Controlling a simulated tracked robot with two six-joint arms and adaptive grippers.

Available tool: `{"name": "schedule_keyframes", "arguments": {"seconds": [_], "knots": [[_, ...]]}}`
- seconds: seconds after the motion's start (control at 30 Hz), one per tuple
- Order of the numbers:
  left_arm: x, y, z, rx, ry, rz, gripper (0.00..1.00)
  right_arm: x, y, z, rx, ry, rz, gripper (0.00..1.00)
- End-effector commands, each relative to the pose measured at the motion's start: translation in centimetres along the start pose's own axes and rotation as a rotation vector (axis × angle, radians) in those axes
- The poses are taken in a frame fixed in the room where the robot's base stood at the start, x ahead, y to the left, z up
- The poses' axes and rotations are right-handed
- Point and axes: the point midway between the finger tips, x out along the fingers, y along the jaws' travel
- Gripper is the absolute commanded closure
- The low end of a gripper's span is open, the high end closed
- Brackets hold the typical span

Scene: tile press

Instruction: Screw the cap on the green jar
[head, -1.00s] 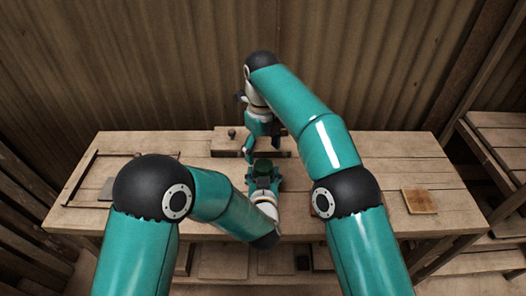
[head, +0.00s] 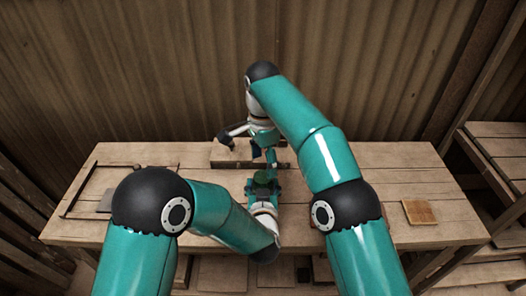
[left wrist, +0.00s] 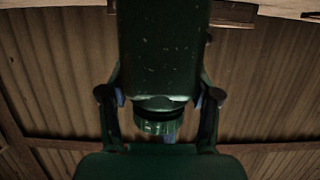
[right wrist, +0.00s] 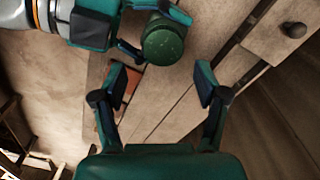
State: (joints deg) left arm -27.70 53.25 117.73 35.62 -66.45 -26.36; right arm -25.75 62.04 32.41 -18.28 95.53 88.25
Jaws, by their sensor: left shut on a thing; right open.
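The green jar (left wrist: 158,50) is a dark green cylinder, seen large in the left wrist view between the two fingers of my left gripper (head: 264,188). That gripper is shut on it and holds it above the near side of the table. A lighter green cap (left wrist: 158,127) shows at the jar's mouth end; I cannot tell how tightly it sits. The round cap top also shows in the right wrist view (right wrist: 163,45). My right gripper (right wrist: 168,80) is open and empty, its fingers spread just beside the cap and apart from it.
The wooden table (head: 385,178) carries a wooden block with a dark knob (right wrist: 293,29) at the back. A small square tile (head: 420,212) lies at the right. A dark frame (head: 75,190) lies at the left. A corrugated wall stands behind.

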Motion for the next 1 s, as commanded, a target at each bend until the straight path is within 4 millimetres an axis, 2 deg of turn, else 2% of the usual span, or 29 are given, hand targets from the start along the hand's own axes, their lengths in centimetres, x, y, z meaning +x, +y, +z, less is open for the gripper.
{"name": "schedule_keyframes", "arguments": {"seconds": [1.0], "knots": [[0.0, 0.0, -0.1, 0.0, 0.001, 0.0, 1.0, -1.9, 0.4, -0.4, -2.207, -0.004, -0.001, 0.27]]}}
